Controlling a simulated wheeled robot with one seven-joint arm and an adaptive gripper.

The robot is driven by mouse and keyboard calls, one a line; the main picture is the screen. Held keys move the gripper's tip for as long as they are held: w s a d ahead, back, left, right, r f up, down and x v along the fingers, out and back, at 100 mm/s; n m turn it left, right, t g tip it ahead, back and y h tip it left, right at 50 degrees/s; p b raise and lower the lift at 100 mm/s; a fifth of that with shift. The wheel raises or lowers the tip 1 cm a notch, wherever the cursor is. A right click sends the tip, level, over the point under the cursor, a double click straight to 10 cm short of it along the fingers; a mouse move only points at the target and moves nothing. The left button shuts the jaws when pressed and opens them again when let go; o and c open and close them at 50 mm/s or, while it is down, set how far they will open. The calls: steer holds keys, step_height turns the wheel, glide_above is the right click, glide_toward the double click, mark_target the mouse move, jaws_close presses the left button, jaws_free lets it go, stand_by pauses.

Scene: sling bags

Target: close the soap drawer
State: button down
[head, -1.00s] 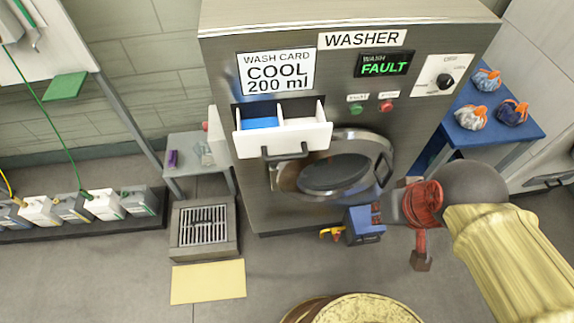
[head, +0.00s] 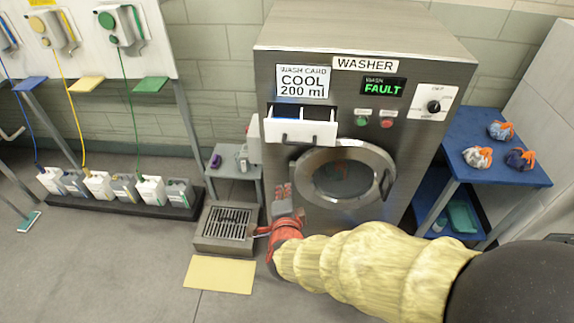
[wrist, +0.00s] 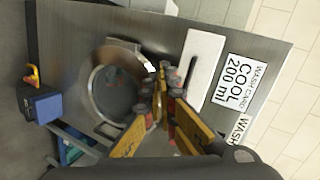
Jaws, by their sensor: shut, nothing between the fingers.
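The soap drawer (head: 300,131) sticks out from the upper left front of the steel washer (head: 345,100), with its white front and handle showing. It stands open, and its compartments show from above. In the wrist view the drawer's white front (wrist: 204,65) lies beyond my fingers, to the right of the round door. My gripper (head: 283,190) is below the drawer and left of the washer door. In the wrist view my gripper (wrist: 168,82) has its yellow-sided fingers together with nothing held. I cannot tell the exact gap to the drawer; no contact shows.
The round washer door (head: 343,175) is shut beside my gripper. A small grey table (head: 234,170) and floor drain (head: 226,225) stand left. A blue table (head: 495,155) with bundled bags stands right. A blue box (wrist: 40,106) with a yellow part shows in the wrist view.

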steer(key=w+d+r+m+t+h, duration=0.2)
steer(key=d+r+m, duration=0.1)
steer(key=r+m, duration=0.15)
steer(key=b, duration=0.3)
glide_toward(300, 133)
steer(key=shift+w+d+f+n, duration=0.15)
steer(key=shift+w+f, duration=0.2)
steer(key=shift+f, duration=0.2)
steer(key=shift+w+a+f+n, duration=0.1)
steer(key=shift+w+f, duration=0.3)
steer(key=shift+f, duration=0.15)
steer(key=shift+w, duration=0.3)
steer(key=b+x, duration=0.1)
steer(key=x, duration=0.1)
steer(key=r+x, duration=0.1)
steer(key=x, duration=0.2)
steer(key=b+x, duration=0.1)
steer(key=x, duration=0.2)
steer(key=shift+w+r+b, duration=0.2)
steer(key=shift+w+b, duration=0.15)
steer(key=shift+w, duration=0.05)
steer(key=shift+w+r, duration=0.2)
steer(key=shift+w, duration=0.25)
steer(key=shift+r, duration=0.1)
